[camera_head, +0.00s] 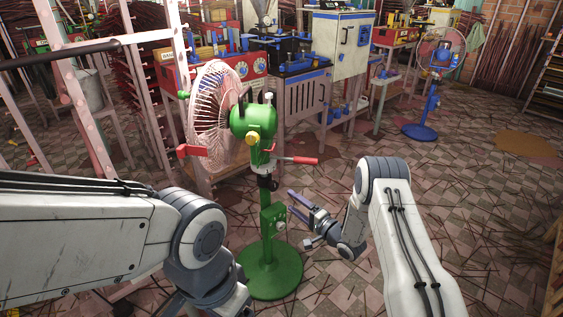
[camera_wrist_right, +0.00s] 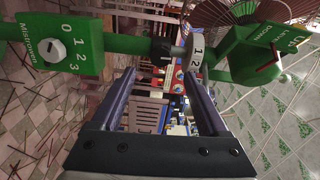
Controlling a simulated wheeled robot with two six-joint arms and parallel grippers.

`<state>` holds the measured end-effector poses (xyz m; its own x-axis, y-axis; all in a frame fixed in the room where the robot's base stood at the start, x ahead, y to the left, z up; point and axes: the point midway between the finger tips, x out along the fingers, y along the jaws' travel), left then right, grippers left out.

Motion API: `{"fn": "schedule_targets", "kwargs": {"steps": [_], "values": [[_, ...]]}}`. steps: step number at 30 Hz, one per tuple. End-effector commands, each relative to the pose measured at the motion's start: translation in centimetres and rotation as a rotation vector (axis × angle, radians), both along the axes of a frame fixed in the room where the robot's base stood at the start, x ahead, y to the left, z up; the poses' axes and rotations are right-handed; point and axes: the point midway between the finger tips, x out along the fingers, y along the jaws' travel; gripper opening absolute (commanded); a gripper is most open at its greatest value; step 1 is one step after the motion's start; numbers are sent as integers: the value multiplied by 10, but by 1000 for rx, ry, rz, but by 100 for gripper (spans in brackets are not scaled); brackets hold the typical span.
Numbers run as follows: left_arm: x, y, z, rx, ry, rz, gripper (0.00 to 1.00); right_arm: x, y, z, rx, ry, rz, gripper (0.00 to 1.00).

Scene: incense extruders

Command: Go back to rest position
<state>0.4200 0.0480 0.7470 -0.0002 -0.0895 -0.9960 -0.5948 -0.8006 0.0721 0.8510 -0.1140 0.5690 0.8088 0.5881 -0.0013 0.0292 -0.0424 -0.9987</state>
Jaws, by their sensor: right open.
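My right gripper (camera_head: 291,202) is open and empty, just right of the pole of a green standing fan (camera_head: 253,121) in the head view. In the right wrist view its two fingers (camera_wrist_right: 160,84) are spread apart with nothing held between them. The fan's green control box (camera_wrist_right: 58,42) with a white knob is at the upper left there, and its green motor housing (camera_wrist_right: 262,55) is at the upper right. My left arm (camera_head: 90,235) reaches in from the left, with its wrist bent down beside the fan's base; its gripper is hidden or outside the picture.
The fan's round green base (camera_head: 272,273) stands close between my two arms. A red-handled lever (camera_head: 300,160) sticks out from the fan to the right. A blue fan (camera_head: 420,128) stands farther back. Machines on benches (camera_head: 305,75) line the back. The tiled floor (camera_head: 490,215) at right is mostly open, strewn with sticks.

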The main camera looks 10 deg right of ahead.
Motion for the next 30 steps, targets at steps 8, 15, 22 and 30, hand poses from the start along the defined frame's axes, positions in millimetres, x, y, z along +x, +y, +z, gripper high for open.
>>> {"fn": "schedule_targets", "kwargs": {"steps": [8,15,22,30], "values": [[0,0,0,0,0,0,80,16,33,31,-279,8,-6,78],[0,0,0,0,0,0,80,-14,80,87,-819,70,51,78],[0,0,0,0,0,0,80,-117,102,133,-1232,168,259,78],[0,0,0,0,0,0,80,-287,96,164,-1515,250,697,78]]}}
